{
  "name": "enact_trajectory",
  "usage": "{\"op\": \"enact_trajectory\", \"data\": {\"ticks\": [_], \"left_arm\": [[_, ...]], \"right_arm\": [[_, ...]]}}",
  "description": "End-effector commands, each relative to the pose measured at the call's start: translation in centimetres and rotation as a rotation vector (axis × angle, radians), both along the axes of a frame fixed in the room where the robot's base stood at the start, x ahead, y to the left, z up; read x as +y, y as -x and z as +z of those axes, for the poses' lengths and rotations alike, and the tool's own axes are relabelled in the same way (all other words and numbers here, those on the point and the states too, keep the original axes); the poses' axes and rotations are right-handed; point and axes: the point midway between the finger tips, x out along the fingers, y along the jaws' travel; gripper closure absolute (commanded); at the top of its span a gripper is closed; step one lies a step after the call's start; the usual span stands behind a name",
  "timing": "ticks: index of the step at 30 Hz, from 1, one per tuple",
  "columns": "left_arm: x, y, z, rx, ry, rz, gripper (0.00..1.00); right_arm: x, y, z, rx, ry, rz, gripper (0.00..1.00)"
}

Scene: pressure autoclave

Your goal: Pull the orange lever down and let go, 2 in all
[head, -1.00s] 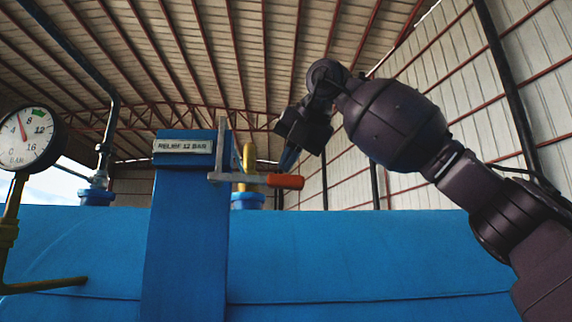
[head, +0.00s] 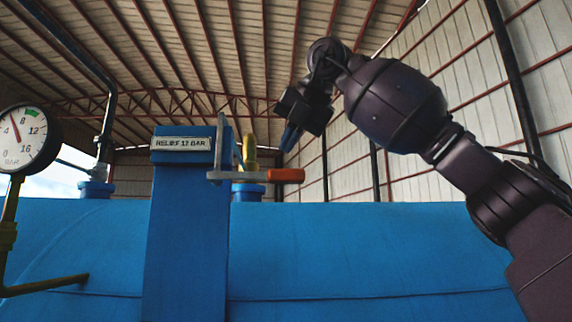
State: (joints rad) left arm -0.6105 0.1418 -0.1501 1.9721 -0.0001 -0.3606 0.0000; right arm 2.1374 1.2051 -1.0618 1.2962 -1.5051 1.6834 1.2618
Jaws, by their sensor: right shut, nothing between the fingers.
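The orange lever (head: 286,175) is an orange grip on a grey metal bar that sticks out to the right from the top of the blue post. It lies about level. My right gripper (head: 290,138) hangs just above the orange grip, with its bluish fingertips pointing down. It is shut and empty, and a small gap shows between it and the lever. My left gripper is out of view.
The blue post (head: 186,240) carries a plate (head: 181,144) reading "RELIEF 12 BAR". A brass valve (head: 249,152) stands behind the lever. A round gauge (head: 24,139) is at the left, on a yellow pipe (head: 45,286). The blue vessel (head: 370,250) fills the bottom.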

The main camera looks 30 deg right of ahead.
Motion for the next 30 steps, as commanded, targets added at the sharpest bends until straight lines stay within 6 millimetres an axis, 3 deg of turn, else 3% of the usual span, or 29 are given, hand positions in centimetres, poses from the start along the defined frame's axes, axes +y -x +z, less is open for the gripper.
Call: {"op": "enact_trajectory", "data": {"ticks": [4,12,30], "left_arm": [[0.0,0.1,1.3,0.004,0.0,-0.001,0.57],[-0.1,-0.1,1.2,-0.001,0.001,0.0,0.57],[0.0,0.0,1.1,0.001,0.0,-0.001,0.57]], "right_arm": [[0.0,-0.2,1.4,0.002,0.0,0.001,1.0],[0.1,0.0,3.3,0.0,-0.001,0.001,1.0],[0.0,0.0,3.6,0.001,0.0,0.0,1.0]]}}
